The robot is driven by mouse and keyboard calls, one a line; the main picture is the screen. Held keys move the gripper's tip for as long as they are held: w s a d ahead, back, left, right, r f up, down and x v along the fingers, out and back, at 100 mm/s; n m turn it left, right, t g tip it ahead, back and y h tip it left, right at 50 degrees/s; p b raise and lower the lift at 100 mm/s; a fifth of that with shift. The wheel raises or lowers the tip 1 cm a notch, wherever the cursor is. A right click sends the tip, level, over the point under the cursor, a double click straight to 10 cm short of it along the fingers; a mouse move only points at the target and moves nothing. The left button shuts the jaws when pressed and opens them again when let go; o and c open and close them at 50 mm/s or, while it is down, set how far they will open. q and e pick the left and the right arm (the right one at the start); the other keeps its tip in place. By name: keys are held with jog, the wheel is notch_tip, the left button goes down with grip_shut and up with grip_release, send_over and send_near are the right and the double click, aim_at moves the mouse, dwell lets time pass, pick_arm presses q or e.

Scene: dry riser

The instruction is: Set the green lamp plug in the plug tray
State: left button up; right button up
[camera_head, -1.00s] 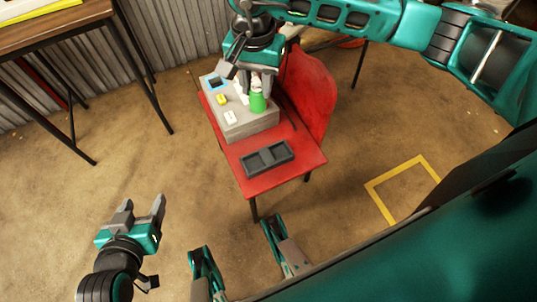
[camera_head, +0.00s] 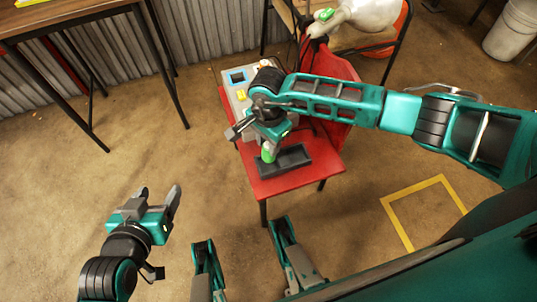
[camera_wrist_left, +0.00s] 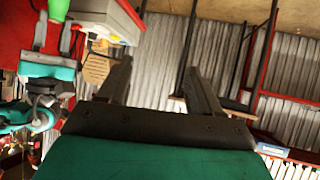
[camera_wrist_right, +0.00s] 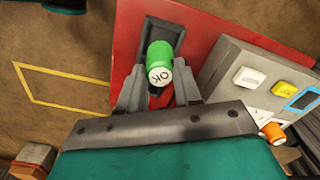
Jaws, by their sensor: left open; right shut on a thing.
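The green lamp plug (camera_head: 268,153) is a green cylinder with a white end; that end reads "OK" in the right wrist view (camera_wrist_right: 159,64). My right gripper (camera_head: 266,146) is shut on it and holds it over the near left part of the plug tray. The dark grey plug tray (camera_head: 297,157) lies on the red chair seat, partly hidden by plug and gripper; it also shows behind the plug in the right wrist view (camera_wrist_right: 172,34). I cannot tell whether the plug touches it. My left gripper (camera_head: 160,194) is open and empty, away from the chair at lower left.
The grey box (camera_wrist_right: 220,75) with white, yellow and blue fittings stands on the red seat (camera_head: 265,185) beside the tray. An orange plug (camera_wrist_right: 272,132) shows near the box. A table (camera_head: 70,18) stands at upper left.

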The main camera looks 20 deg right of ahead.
aim_at(268, 154)
jog(key=shift+f, duration=0.7)
notch_tip(268, 154, down, 4)
jog(key=shift+r+b, duration=0.25)
jog(key=shift+b, duration=0.55)
jog(key=shift+f, duration=0.3)
jog(key=shift+r, duration=0.1)
jog(key=shift+f, duration=0.2)
pick_arm(q)
jog(key=shift+w+d+f, duration=0.15)
jog(key=shift+d+f, duration=0.1)
jog(key=shift+f, duration=0.15)
pick_arm(e)
jog(key=o, duration=1)
jog(key=shift+o, duration=0.2)
